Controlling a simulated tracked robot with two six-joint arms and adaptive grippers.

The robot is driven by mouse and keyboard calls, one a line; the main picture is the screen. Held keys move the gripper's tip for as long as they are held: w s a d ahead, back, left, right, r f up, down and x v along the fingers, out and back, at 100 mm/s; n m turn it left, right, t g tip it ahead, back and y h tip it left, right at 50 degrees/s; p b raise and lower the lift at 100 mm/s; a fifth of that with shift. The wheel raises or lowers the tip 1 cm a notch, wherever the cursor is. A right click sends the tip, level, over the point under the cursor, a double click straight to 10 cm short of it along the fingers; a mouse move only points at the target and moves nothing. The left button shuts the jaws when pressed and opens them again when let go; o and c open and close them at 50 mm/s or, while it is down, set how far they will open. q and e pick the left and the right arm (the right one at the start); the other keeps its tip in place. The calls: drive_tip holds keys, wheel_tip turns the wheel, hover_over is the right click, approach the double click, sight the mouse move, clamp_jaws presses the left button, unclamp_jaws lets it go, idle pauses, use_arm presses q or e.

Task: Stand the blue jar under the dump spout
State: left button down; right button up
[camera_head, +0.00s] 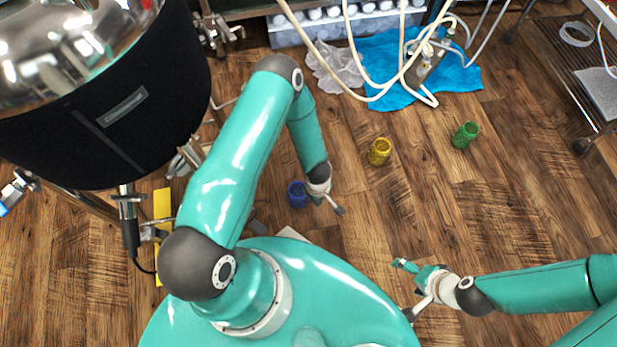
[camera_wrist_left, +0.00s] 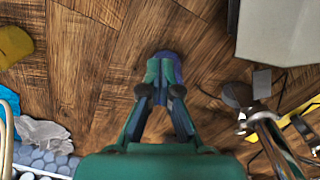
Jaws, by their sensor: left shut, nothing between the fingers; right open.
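The blue jar (camera_head: 297,195) stands on the wooden floor near the kettle. In the left wrist view the blue jar (camera_wrist_left: 176,66) shows partly behind my fingertips. My left gripper (camera_head: 338,209) is shut and empty, just right of the jar in the head view; the wrist view shows its fingertips (camera_wrist_left: 161,72) together. My right gripper (camera_head: 406,291) is open and empty, low over the floor at the lower right. The kettle (camera_head: 120,120) with its black jacket stands at the left. Metal fittings (camera_head: 128,205) hang below it; I cannot tell which is the dump spout.
A yellow jar (camera_head: 379,151) and a green jar (camera_head: 466,134) stand on the floor to the right. A blue cloth (camera_head: 400,65) with hoses and a pump lies at the back. A yellow strip (camera_head: 162,205) lies near the kettle. A wire rack (camera_head: 570,75) stands at the right.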

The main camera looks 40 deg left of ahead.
use_arm(q)
drive_tip(key=shift+n, duration=0.8)
drive_tip(key=f+b, duration=0.2)
drive_tip(key=f, duration=0.3)
drive_tip(key=f+b, duration=0.2)
drive_tip(key=f, duration=0.3)
drive_tip(key=f+b, duration=0.2)
drive_tip(key=f, duration=0.3)
drive_tip(key=shift+a+f, duration=0.2)
drive_tip(key=shift+a, duration=0.15)
drive_tip(key=shift+w+a+f+b, duration=0.1)
drive_tip(key=shift+a+b, duration=0.2)
drive_tip(key=shift+a, duration=0.3)
drive_tip(key=shift+w+a+f+b, duration=0.1)
drive_tip(key=shift+a+b, duration=0.15)
drive_tip(key=shift+a, duration=0.3)
drive_tip(key=shift+a+r, duration=0.2)
drive_tip(key=shift+a, duration=0.65)
use_arm(e)
wheel_tip(320, 180, down, 9)
drive_tip(key=shift+f, duration=0.15)
